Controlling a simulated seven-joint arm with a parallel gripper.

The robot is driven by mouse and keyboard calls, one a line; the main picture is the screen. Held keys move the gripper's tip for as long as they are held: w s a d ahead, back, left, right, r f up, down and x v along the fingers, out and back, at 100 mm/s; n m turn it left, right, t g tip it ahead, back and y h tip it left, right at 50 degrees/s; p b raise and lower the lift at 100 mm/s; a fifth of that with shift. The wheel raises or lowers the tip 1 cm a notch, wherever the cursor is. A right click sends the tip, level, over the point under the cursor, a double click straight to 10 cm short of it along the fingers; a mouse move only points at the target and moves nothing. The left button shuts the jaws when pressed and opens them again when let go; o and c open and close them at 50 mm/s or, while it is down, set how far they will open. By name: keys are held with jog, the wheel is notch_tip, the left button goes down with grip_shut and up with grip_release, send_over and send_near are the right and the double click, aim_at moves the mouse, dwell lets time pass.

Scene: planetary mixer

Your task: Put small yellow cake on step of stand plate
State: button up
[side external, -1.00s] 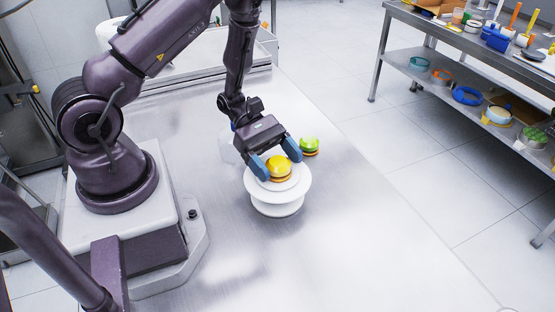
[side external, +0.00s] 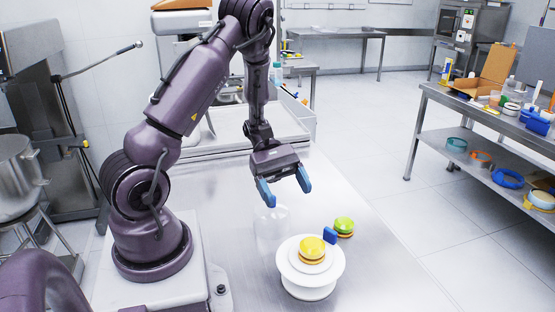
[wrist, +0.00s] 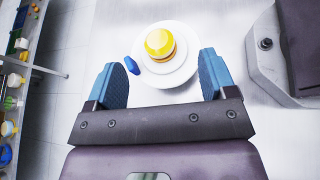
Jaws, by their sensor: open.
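The yellow cake (side external: 312,249), a small layered round with a glossy yellow top, sits upright on the raised middle disc of the white stand plate (side external: 334,272). In the wrist view, the cake (wrist: 160,43) and the stand plate (wrist: 186,72) lie beyond the fingertips, near the middle. My gripper (side external: 288,197) is open and empty, with its blue fingers spread. It is above and to the left of the cake in the side view, clear of it. In the wrist view my gripper (wrist: 163,75) shows both fingers apart with nothing between them.
A small blue piece (side external: 330,235) is at the stand's rim; whether it touches is unclear. A green-topped cake (side external: 344,227) lies behind the stand. A clear container (side external: 271,222) stands left of it. A loaded shelf table (side external: 480,115) is at right.

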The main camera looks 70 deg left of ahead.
jog(key=s+d+r+m+t+y, duration=0.1)
jog(key=s+d+r+m+y, duration=0.1)
jog(key=r+m, duration=0.4)
jog(key=s+d+r+m+t+y, duration=0.1)
jog(key=s+d+r+m+y, duration=0.1)
jog(key=d+r+m+y, duration=0.2)
jog(key=s+d+r+m+t+y, duration=0.1)
jog(key=s+d+r+m+y, duration=0.1)
jog(key=r+m+y, duration=0.4)
notch_tip(320, 180, up, 3)
jog(key=d+m, duration=0.1)
jog(key=m, duration=0.1)
jog(key=shift+s+d+m+y, duration=0.15)
jog(key=shift+d+m+y, duration=0.15)
jog(key=shift+d+m, duration=0.1)
